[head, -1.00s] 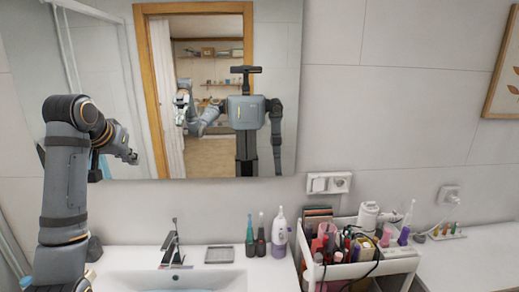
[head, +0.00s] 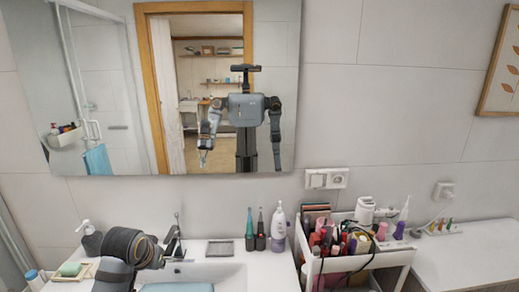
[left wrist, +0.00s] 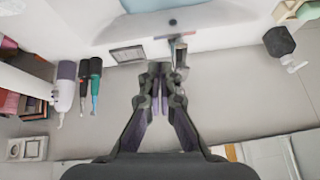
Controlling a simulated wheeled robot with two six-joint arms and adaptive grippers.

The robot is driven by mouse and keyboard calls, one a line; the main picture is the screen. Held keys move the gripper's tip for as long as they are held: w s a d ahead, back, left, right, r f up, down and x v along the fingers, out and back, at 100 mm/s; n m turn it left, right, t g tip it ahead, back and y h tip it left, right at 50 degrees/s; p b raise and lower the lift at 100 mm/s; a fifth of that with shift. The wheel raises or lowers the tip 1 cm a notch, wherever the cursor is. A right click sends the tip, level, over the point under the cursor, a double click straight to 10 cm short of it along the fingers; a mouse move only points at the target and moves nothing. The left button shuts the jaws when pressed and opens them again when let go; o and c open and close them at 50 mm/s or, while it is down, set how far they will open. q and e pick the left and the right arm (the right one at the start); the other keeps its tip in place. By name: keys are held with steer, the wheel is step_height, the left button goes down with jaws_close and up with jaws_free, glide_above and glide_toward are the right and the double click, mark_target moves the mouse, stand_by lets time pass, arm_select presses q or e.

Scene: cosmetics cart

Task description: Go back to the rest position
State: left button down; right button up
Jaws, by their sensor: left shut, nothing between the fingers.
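In the head view my left arm is low at the front left, its upper link in front of the sink's left side, and its gripper is not clearly seen there directly. The left wrist view shows my left gripper (left wrist: 161,80), shut and empty, its fingers pointing toward the sink (left wrist: 145,30). In the mirror (head: 120,30) my left arm's reflection is bent with the gripper low. My right arm shows only as a reflection hanging down, and its gripper is not in direct view.
A cart (head: 385,262) crowded with cosmetics stands at the right. The right counter (head: 470,255) is mostly clear.

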arm_select(q)
steer(key=s+d+f+g, duration=0.1)
steer(key=s+d+f, duration=0.1)
steer(key=s+f, duration=0.75)
steer(key=s+d+f+g, duration=0.2)
steer(key=s+f, duration=0.3)
steer(key=s, duration=0.9)
steer(key=s+a+f+g+b, duration=0.2)
steer(key=f+b, duration=0.9)
steer(key=f, duration=2.6)
steer(key=s+a+f+b, duration=0.1)
steer(key=s+f+b, duration=0.3)
steer(key=s+f, duration=0.6)
steer(key=s+f+b, duration=0.4)
steer(key=s+f, duration=0.6)
steer(key=f, duration=0.5)
steer(key=shift+a+f, duration=0.35)
